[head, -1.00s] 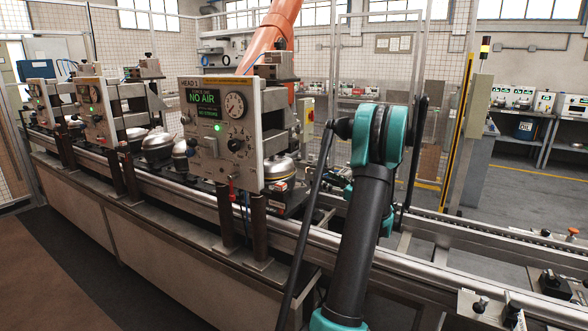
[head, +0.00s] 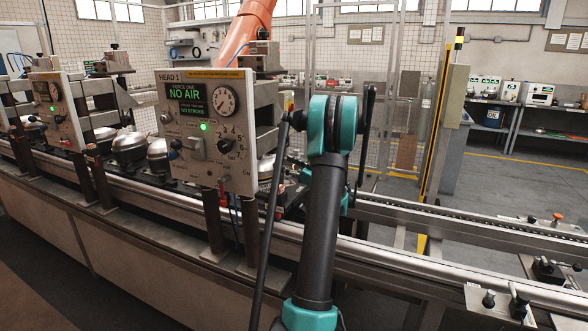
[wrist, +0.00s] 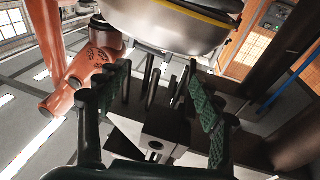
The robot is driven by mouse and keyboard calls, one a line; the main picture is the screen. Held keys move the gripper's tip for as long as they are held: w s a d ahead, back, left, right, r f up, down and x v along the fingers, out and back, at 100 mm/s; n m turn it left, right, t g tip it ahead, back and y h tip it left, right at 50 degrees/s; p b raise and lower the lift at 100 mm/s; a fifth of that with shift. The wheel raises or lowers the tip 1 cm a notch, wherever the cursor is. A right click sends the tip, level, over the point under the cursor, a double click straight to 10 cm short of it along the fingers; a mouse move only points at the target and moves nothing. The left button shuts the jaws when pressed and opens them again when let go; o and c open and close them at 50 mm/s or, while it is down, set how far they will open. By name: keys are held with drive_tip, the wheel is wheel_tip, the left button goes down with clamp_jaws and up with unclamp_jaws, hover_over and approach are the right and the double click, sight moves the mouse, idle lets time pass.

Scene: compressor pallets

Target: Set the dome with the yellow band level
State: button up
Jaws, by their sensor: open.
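The dome with the yellow band (wrist: 180,28) fills the top of the wrist view, cut off by the frame edge. It is silver, with a thin yellow stripe near a dark edge. My gripper (wrist: 158,72) is open, its two green ribbed pads apart and nothing between them. The dome shows just beyond the fingertips; I cannot tell whether they touch it. In the head view only a silver sliver of what seems this dome (head: 265,167) shows behind the HEAD 1 panel. My gripper is hidden there. The dome's tilt cannot be judged.
The HEAD 1 panel (head: 205,130) reads "NO AIR", with a green lamp lit. Other silver domes (head: 130,150) stand on the line to its left. A metal rail (head: 440,250) runs along the front. An orange robot arm (wrist: 82,80) shows at left in the wrist view.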

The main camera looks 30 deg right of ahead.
sight(268, 159)
drive_tip(key=x, duration=1)
drive_tip(key=shift+w, duration=0.15)
clamp_jaws()
drive_tip(key=shift+d+r, duration=0.3)
drive_tip(key=shift+r, duration=0.1)
idle(0.8)
drive_tip(key=shift+a+r, duration=0.1)
drive_tip(key=shift+a, duration=0.1)
drive_tip(key=shift+a, duration=0.1)
idle(0.4)
drive_tip(key=shift+w+d+n+y, duration=0.3)
drive_tip(key=shift+d+n+y, duration=0.2)
drive_tip(key=shift+n, duration=0.3)
